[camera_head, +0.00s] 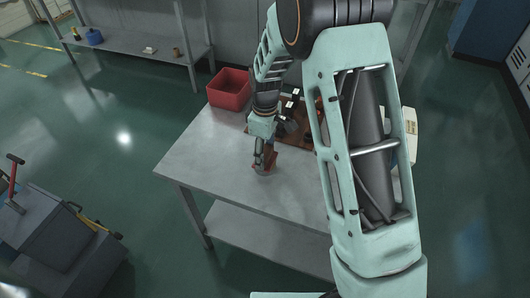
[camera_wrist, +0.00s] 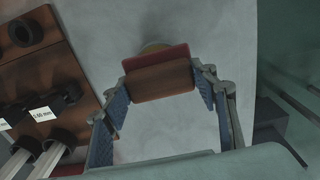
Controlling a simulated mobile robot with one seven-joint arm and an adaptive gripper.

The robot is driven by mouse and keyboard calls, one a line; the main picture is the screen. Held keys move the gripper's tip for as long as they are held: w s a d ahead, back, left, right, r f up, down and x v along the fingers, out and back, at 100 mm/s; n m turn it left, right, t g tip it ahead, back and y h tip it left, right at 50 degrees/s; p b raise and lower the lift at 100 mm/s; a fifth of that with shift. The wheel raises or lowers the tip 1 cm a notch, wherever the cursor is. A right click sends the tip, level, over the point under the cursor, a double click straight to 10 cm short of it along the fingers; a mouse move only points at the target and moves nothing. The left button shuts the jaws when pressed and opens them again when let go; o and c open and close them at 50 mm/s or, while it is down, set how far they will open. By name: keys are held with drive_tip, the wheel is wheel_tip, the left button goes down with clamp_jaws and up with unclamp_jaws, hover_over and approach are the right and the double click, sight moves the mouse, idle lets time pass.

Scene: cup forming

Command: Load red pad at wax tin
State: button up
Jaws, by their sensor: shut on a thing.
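My gripper (camera_head: 264,163) is shut on a brown wooden block with a red pad, low over the grey table near its front. In the wrist view the block (camera_wrist: 163,84) sits between the two fingers of my gripper (camera_wrist: 160,86), and the red pad (camera_wrist: 155,58) shows along its far edge. I cannot tell whether the pad touches the tin. In the head view the block (camera_head: 269,158) shows as a small brown shape at the fingertips.
A red bin (camera_head: 229,90) stands at the table's back left. The table's (camera_head: 205,150) left part is clear. My arm hides much of the right side.

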sight(265, 152)
drive_tip(key=shift+f+b, duration=0.45)
drive_tip(key=shift+f, duration=0.15)
idle(1.3)
drive_tip(key=shift+r+p, duration=2.25)
drive_tip(key=shift+r, duration=1.35)
